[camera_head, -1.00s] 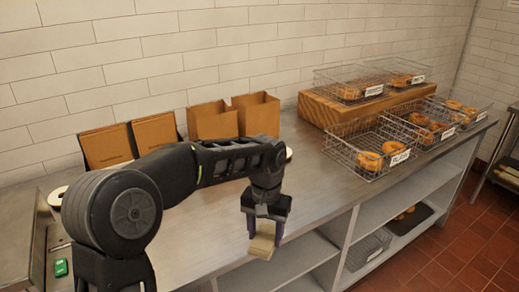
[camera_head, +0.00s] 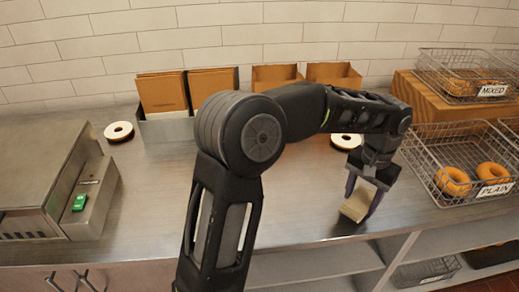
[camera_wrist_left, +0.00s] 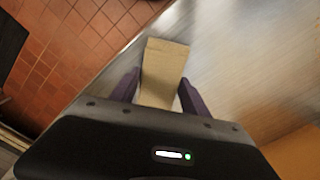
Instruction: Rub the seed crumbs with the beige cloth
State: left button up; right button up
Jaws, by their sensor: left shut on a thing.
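My left gripper (camera_head: 364,192) is shut on the beige cloth (camera_head: 355,207), a folded block near the counter's front edge, left of the PLAIN basket. In the left wrist view the cloth (camera_wrist_left: 162,72) sits between the two purple fingers of the gripper (camera_wrist_left: 158,92), with the counter and the floor beyond it. I cannot tell whether the cloth touches the counter. I cannot make out any seed crumbs. My right gripper is not in view.
The steel counter (camera_head: 300,205) is clear in the middle. The PLAIN basket (camera_head: 440,185) with bagels stands at right, the MIXED basket (camera_head: 455,75) on a wooden riser (camera_head: 420,100). Brown bags (camera_head: 275,76) stand along the wall. A machine with a green switch (camera_head: 80,202) stands at left.

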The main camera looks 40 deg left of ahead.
pick_arm(q)
jog(key=s+a+r+n+p, duration=0.1)
jog(key=a+n+p, duration=0.1)
jog(key=a, duration=0.3)
jog(key=s+a+r+n+p, duration=0.1)
jog(key=a+n+p, duration=0.1)
jog(key=a+n, duration=0.2)
jog(key=s+a+r+n+p, duration=0.1)
jog(key=a+n+p, duration=0.1)
jog(key=a+n, duration=0.2)
jog(key=shift+s+a+r, duration=0.15)
jog(key=shift+a, duration=0.3)
jog(key=shift+s+a+r, duration=0.1)
jog(key=shift+a+r, duration=0.05)
jog(key=shift+a, duration=0.25)
jog(key=s+a+r+n+p, duration=0.2)
jog(key=s+a+n+p, duration=0.1)
jog(key=s+a+n, duration=0.4)
jog(key=a+n, duration=0.3)
jog(key=a, duration=0.1)
jog(key=shift+a, duration=0.3)
jog(key=shift+s+f, duration=0.15)
